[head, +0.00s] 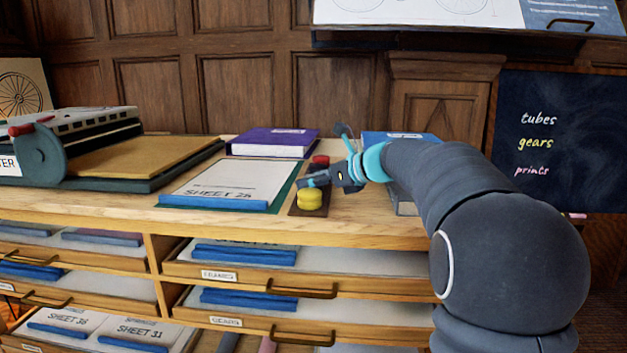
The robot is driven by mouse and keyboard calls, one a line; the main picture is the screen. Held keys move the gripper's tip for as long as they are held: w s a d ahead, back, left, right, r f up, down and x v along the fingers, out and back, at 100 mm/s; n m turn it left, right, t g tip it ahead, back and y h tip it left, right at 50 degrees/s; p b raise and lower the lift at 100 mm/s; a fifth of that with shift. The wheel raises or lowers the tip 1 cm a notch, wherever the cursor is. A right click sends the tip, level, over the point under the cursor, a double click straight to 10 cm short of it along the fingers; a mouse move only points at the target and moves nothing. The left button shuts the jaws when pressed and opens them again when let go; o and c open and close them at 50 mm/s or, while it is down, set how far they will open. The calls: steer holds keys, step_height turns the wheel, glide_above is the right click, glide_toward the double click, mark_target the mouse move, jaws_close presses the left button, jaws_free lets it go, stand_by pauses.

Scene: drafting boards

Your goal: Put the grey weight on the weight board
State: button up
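The weight board (296,210) is a small dark brown strip on the cabinet top, right of the sheet marked SHEET 28. A yellow weight (310,198) sits near its front end and a red weight (320,161) near its back end. My gripper (326,156) reaches in from the right, low over the board's middle. Its fingers look spread apart, one up at the back and one at the front just above the yellow weight. I cannot make out the grey weight; the gripper covers the middle of the board and may hide it.
A purple book (273,142) lies behind the sheet (231,183). A blue-topped stack (400,137) stands behind my arm. A plotter-like machine (75,140) is at the left. Drawers with handles (305,292) fill the cabinet front below the top's edge.

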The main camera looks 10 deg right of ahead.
stand_by(0.3)
steer(key=shift+r, duration=0.25)
steer(key=p+v, duration=0.1)
steer(key=v, duration=0.9)
steer(key=shift+s+d, duration=0.1)
steer(key=shift+d, duration=0.05)
steer(key=shift+v, duration=0.8)
steer(key=shift+s, duration=0.1)
